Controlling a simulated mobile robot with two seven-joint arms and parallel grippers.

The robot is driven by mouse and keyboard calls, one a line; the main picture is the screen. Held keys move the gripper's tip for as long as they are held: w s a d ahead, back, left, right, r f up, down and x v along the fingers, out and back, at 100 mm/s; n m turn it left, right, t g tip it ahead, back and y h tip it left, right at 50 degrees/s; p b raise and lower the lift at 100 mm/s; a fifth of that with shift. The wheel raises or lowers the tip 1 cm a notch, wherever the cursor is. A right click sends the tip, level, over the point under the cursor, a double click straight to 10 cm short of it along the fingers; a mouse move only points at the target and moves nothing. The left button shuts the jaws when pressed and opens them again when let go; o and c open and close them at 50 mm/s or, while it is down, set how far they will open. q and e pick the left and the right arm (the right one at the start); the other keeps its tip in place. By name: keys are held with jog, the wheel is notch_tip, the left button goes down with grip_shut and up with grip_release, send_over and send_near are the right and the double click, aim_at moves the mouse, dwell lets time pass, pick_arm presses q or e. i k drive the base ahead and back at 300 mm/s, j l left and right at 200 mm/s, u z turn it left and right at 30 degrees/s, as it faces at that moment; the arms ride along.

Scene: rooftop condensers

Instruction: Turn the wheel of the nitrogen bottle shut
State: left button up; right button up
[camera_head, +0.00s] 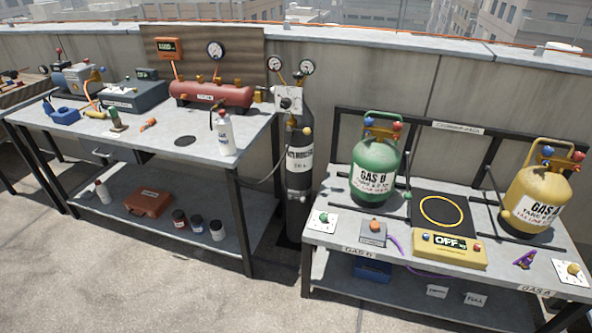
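The nitrogen bottle (298,200) is a tall dark cylinder with a white label (300,158). It stands upright in the gap between the two benches. At its top are two round gauges, a left one (276,64) and a right one (307,67), and a pale plate (288,100) with a dark round knob (286,103). A small brass-coloured knob (307,131) sits lower on its right side. I cannot tell for sure which part is the wheel, or how far it is turned. Neither of my grippers is in view.
The left bench (160,150) carries a red tank (211,93) and a white bottle (226,135). The right bench (330,240) carries green (376,170) and yellow (538,196) gas bottles and a yellow scale display (449,250). A hose runs near the nitrogen bottle. Floor in front is clear.

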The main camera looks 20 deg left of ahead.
aim_at(297, 75)
jog(key=i+j+u, duration=0.1)
jog(key=i+j, duration=0.25)
jog(key=j, duration=0.2)
jog(key=i+j+u, duration=0.15)
jog(key=i+j, duration=0.2)
jog(key=j, duration=0.15)
